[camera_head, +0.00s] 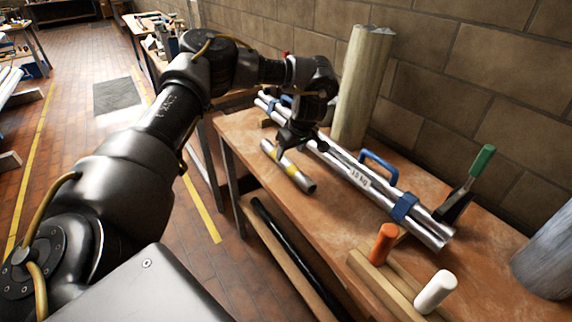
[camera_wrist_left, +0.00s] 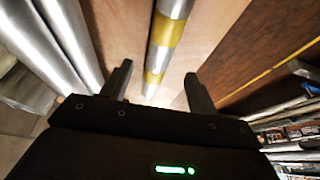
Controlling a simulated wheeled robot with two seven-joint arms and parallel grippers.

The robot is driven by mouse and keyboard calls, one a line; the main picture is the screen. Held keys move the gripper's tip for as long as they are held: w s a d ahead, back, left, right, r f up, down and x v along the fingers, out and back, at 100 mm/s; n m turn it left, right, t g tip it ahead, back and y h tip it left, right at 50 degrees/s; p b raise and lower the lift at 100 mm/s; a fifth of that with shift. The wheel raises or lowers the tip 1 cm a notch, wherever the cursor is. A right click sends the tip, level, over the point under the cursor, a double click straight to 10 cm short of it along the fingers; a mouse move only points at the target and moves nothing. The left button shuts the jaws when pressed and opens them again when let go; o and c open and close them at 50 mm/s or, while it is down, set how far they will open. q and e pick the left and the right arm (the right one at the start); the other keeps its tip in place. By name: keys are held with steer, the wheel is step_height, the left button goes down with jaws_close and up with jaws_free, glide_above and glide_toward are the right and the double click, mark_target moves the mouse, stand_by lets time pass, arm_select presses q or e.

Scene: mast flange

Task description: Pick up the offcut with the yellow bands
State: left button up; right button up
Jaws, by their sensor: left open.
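The offcut with the yellow bands (camera_head: 291,168) is a short metal tube lying on the wooden bench near its front edge. In the left wrist view the offcut (camera_wrist_left: 171,32) runs up the middle, with two yellow bands showing. My left gripper (camera_wrist_left: 158,82) is open, one finger on each side of the tube's line, and holds nothing. In the head view the left gripper (camera_head: 290,143) is over the bench, close above the offcut's far part. The exact gap between fingers and tube cannot be told. My right gripper is out of view.
A strapped bundle of long metal tubes (camera_head: 345,167) with a blue handle lies just behind the offcut. A wooden post (camera_head: 361,90) stands by the block wall. An orange peg (camera_head: 383,244), a white peg (camera_head: 435,291) and a green-handled tool (camera_head: 481,162) are at right.

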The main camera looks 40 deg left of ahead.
mark_target(286, 160)
arm_select(q)
steer(key=shift+w+a+f, duration=0.2)
steer(key=shift+f, duration=0.45)
steer(key=shift+w+f, duration=0.1)
steer(key=shift+f, duration=0.1)
steer(key=x, duration=0.3)
steer(key=p+x, duration=0.1)
steer(key=x, duration=0.1)
steer(key=shift+a, duration=0.25)
steer(key=shift+r, duration=0.1)
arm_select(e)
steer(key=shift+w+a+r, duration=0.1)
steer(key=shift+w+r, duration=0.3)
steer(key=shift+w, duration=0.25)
arm_select(q)
steer(key=shift+c, duration=0.4)
steer(key=c, duration=1.1)
